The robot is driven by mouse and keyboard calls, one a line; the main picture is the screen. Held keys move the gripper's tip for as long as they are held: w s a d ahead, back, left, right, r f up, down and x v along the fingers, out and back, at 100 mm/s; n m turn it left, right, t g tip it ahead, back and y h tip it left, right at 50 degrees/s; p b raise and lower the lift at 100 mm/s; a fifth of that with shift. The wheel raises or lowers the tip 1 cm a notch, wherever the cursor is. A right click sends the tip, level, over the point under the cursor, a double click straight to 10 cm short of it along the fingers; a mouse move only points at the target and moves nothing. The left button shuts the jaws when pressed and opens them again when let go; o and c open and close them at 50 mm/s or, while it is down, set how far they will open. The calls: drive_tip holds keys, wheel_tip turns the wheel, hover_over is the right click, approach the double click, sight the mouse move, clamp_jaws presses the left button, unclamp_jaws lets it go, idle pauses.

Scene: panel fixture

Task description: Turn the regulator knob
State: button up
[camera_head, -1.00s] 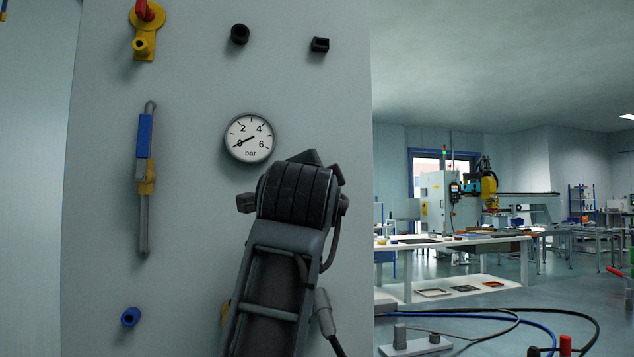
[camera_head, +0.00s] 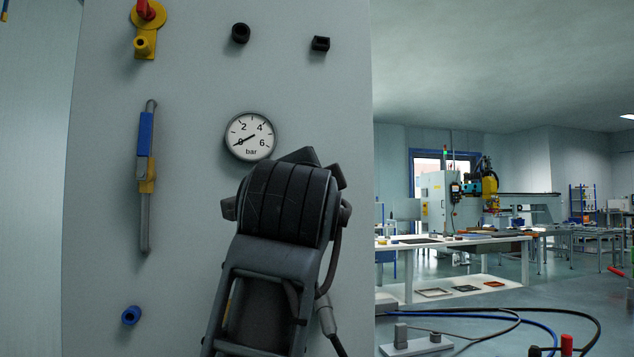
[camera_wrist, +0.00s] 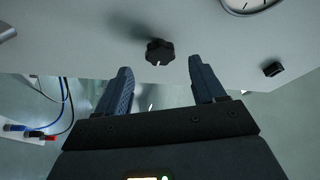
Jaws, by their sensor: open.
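The regulator knob (camera_wrist: 160,52) shows in the wrist view as a dark, lobed knob with a small white mark, on the pale panel. In the head view it is not visible, and my arm covers part of the panel. My gripper (camera_wrist: 160,65) is open, with its two blue-grey fingers spread. The knob appears between and just beyond the fingertips, with no visible contact. A round bar gauge (camera_head: 250,136) sits on the panel above my wrist, its needle lying near the 0 mark. The gauge's edge also shows in the wrist view (camera_wrist: 245,4).
A yellow valve with a red handle (camera_head: 145,28), a blue and yellow slider (camera_head: 146,165), a blue port (camera_head: 131,315) and two black fittings (camera_head: 240,33) (camera_head: 320,44) are on the panel. Another black part (camera_wrist: 273,69) is right of the knob in the wrist view. Cables (camera_head: 500,315) lie at right.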

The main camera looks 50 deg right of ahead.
drive_tip(key=shift+v, duration=1.25)
drive_tip(key=w+a+f+n+t+y, duration=0.25)
drive_tip(key=a+f+n+t, duration=0.2)
drive_tip(key=f+n, duration=0.45)
drive_tip(key=s+a+f+n+t+y, duration=0.1)
drive_tip(key=s+a+f+n+y, duration=0.25)
drive_tip(key=f, duration=0.55)
drive_tip(key=s+a+f+n+t+y, duration=0.1)
drive_tip(key=s+f+n+y, duration=0.1)
drive_tip(key=f+n+y, duration=0.35)
drive_tip(key=s+a+f+n+t+y, duration=0.1)
drive_tip(key=s+a+f+n+y, duration=0.3)
drive_tip(key=f, duration=0.7)
drive_tip(key=s+a+f+n+g, duration=0.1)
drive_tip(key=s+f, duration=0.2)
drive_tip(key=s, duration=0.6)
drive_tip(key=s+a+f+g, duration=0.15)
drive_tip(key=s+f, duration=0.25)
drive_tip(key=s, duration=0.5)
drive_tip(key=s+a+f+n+g, duration=0.1)
drive_tip(key=s+f+g, duration=0.15)
drive_tip(key=s, duration=0.65)
wheel_tip(320, 180, up, 11)
drive_tip(key=p, duration=1.2)
drive_tip(key=shift+w+d+t+y, duration=0.15)
drive_tip(key=shift+w+t+y, duration=0.2)
drive_tip(key=shift+w+t, duration=0.1)
